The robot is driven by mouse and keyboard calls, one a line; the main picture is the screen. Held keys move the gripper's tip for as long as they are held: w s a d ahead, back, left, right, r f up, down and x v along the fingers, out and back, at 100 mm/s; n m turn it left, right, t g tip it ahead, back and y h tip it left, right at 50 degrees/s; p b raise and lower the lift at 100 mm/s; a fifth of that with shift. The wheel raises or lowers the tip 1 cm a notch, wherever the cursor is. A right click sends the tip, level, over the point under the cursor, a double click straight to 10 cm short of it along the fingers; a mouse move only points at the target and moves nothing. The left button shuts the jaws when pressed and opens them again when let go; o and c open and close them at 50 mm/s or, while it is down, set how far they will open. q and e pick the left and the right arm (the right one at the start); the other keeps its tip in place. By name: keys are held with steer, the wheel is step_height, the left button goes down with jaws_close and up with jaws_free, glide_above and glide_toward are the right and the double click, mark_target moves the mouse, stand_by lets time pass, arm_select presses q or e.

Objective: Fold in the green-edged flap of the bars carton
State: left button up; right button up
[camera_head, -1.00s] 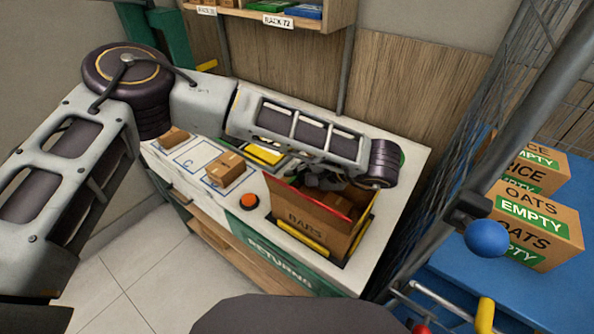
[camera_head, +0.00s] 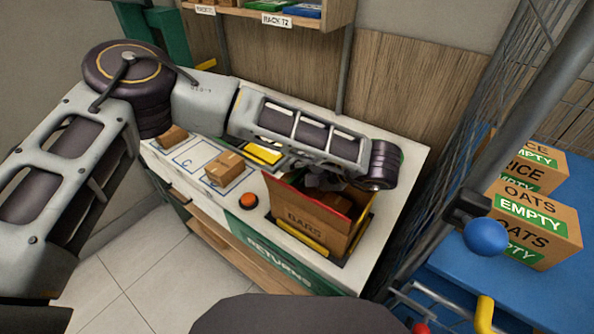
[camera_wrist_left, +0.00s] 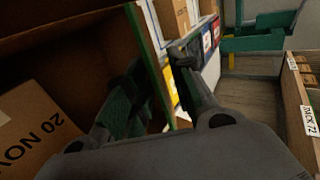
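The bars carton (camera_head: 305,222) stands open on the counter, with a red-edged flap raised at its front and small boxes inside. My left gripper (camera_head: 325,180) is over the carton's far side, partly hidden by my forearm. In the left wrist view, the green-edged flap (camera_wrist_left: 150,62) stands upright between the fingers of my left gripper (camera_wrist_left: 160,75). One finger is on the carton's inner side and the other outside, with a gap visible between them. A box marked 20 NOV (camera_wrist_left: 35,125) lies inside the carton. The green edge is hidden in the head view. My right gripper is out of view.
An orange button (camera_head: 249,201) and a small brown box (camera_head: 225,167) are left of the carton on the counter (camera_head: 395,215). A rack shelf (camera_head: 335,12) hangs above the back. A blue cart surface (camera_head: 500,290) with OATS and RICE cartons (camera_head: 535,225) is at right.

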arm_select(q)
steer(key=v, duration=0.7)
steer(key=shift+d, duration=0.2)
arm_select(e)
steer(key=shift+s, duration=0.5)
arm_select(q)
steer(key=shift+s+d+r, duration=0.1)
steer(key=shift+s, duration=0.05)
